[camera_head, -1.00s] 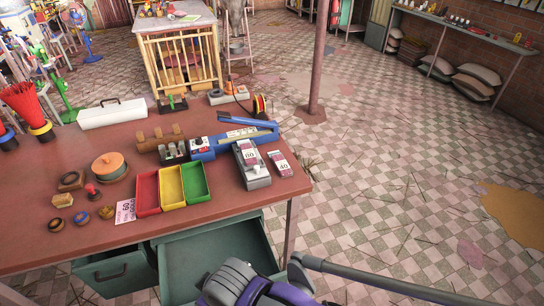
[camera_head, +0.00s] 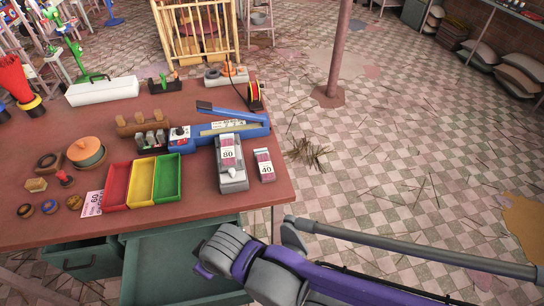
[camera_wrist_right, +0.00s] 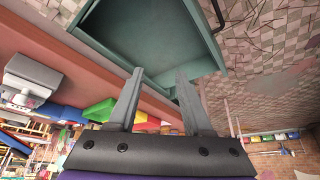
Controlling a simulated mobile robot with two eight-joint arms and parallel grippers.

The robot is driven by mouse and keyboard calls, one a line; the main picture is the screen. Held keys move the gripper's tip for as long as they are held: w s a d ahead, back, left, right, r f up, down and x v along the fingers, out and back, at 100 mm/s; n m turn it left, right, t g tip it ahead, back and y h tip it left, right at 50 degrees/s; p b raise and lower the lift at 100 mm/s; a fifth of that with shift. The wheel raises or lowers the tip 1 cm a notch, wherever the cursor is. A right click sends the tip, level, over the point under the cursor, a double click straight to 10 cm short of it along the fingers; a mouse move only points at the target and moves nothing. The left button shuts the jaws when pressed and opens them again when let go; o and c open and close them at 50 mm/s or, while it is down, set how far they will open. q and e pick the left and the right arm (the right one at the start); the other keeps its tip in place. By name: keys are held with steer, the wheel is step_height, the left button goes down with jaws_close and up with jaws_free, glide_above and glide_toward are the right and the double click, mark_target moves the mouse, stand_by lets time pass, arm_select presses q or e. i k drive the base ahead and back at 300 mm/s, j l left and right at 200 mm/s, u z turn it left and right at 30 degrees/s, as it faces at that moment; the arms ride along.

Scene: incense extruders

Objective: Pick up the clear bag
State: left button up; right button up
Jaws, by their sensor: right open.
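I cannot make out a plainly clear bag. Small pink-and-white packets may be bags: one marked 80 (camera_head: 228,150) on a grey device, one marked 40 (camera_head: 264,166) to its right, and one marked 60 (camera_head: 92,204) flat at the table's left front. My right arm reaches in from the bottom right in the head view, below the table's front edge and by the open drawer. In the right wrist view my right gripper (camera_wrist_right: 159,74) is open, with nothing between its fingers. My left gripper is not in view.
The brown table (camera_head: 240,200) carries red, yellow and green trays (camera_head: 168,181), a blue sealer (camera_head: 222,130) and a white box (camera_head: 102,92). An open teal drawer (camera_head: 180,268) juts from under its front; its visible inside looks empty.

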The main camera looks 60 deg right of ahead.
mark_target(266, 171)
steer(key=k+l, duration=0.1)
steer(key=l, duration=0.3)
steer(key=k+l, duration=0.1)
steer(key=l, duration=0.7)
steer(key=k+l, duration=0.15)
steer(key=l, duration=0.25)
steer(key=u, duration=0.05)
